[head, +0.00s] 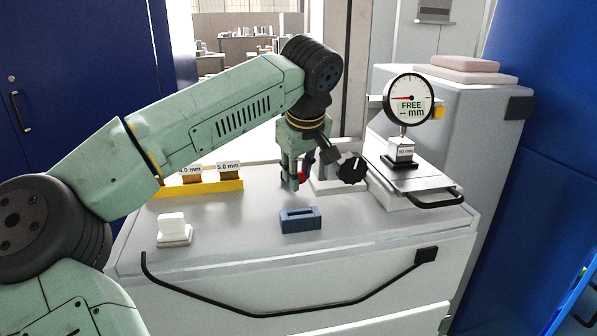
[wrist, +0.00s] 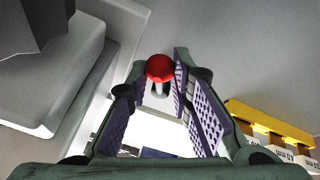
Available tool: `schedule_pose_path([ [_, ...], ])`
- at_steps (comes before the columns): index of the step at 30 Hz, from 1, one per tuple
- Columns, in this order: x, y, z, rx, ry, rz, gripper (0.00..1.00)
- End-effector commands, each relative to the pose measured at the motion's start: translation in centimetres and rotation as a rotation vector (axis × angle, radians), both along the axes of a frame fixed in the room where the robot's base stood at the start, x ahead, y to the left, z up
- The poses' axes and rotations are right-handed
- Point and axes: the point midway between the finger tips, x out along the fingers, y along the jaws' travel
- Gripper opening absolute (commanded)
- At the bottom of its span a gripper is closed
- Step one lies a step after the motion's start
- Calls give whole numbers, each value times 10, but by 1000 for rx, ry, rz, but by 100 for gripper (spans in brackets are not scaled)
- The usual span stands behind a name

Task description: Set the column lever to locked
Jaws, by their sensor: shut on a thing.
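The column lever shows as a red ball knob (wrist: 159,68) on a pale stem, between the fingers of my gripper (wrist: 157,88) in the wrist view. In the head view a bit of its red knob (head: 303,177) shows beside my gripper (head: 295,182), which points down and is shut on the lever. The rest of the lever is hidden behind the fingers. To its right is a black knob (head: 351,169) with a white mark. The round dial gauge (head: 409,100) reads "FREE -- mm" and stands above a labelled metal block (head: 400,152) on a plate.
A yellow rack (head: 199,187) with labelled blocks stands at the back left of the grey top. A white block (head: 174,228) is at the front left. A slotted blue block (head: 300,219) lies in front of my gripper. The front right top is clear.

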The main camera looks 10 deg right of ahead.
Motion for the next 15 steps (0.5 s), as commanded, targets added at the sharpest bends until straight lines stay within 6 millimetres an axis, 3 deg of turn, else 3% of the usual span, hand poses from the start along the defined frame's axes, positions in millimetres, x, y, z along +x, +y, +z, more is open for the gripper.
schedule_pose_path([
  [15,1,0,1,-2,-3,39,0],
])
